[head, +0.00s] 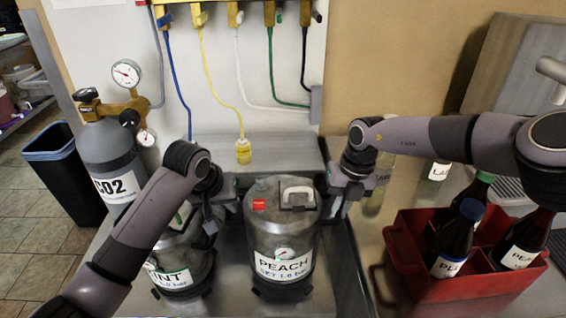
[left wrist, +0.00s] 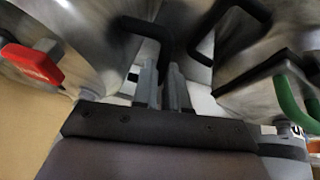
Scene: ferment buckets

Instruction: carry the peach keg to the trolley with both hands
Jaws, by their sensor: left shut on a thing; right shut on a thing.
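The peach keg (head: 283,240) is a steel keg with a white PEACH label, a small gauge, a red tag and a pale top handle. It is upright in the middle of the head view. My left gripper (head: 236,196) is at its left side; in the left wrist view its fingers (left wrist: 162,84) are shut on a black side handle (left wrist: 148,28) of the keg. My right gripper (head: 328,192) is shut at the keg's right side; its fingertips and the handle there are hard to make out. I cannot tell whether the keg's base touches the steel surface. No trolley is recognisable.
A mint keg (head: 186,262) stands close on the left, partly behind my left arm. A CO2 cylinder (head: 108,160) and a dark bin (head: 62,170) are further left. A red crate (head: 455,288) with bottles stands at right. Hoses, one with a yellow connector (head: 243,151), hang behind.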

